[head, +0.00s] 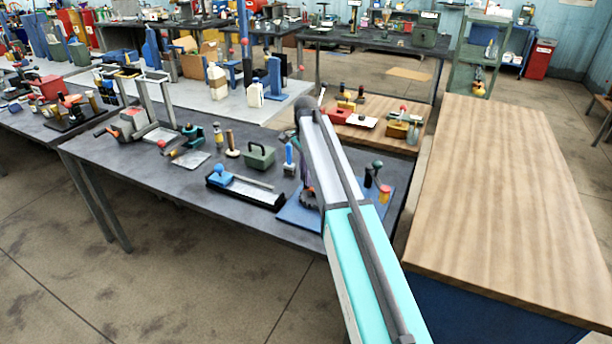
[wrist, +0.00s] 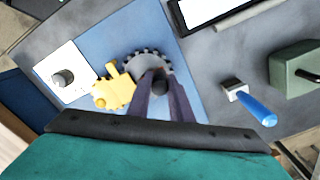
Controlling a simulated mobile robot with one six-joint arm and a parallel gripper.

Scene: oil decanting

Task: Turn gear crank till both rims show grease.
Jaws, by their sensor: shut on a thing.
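A dark grey toothed gear (wrist: 143,60) and a smaller yellow gear (wrist: 114,90) sit side by side on a blue base plate (wrist: 192,92). The yellow gear has a small upright peg. In the wrist view my gripper (wrist: 158,82) is shut on a dark round crank knob (wrist: 160,87) over the grey gear. In the head view the blue base plate (head: 296,213) lies at the table's near right corner, and the grey gear (head: 308,199) shows partly beside my arm. My arm hides most of the mechanism there. I cannot make out grease on either rim.
A blue-handled tool (wrist: 255,107) and a green box (wrist: 297,75) stand to the right. A black tray (head: 246,192) lies left of the plate in the head view.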

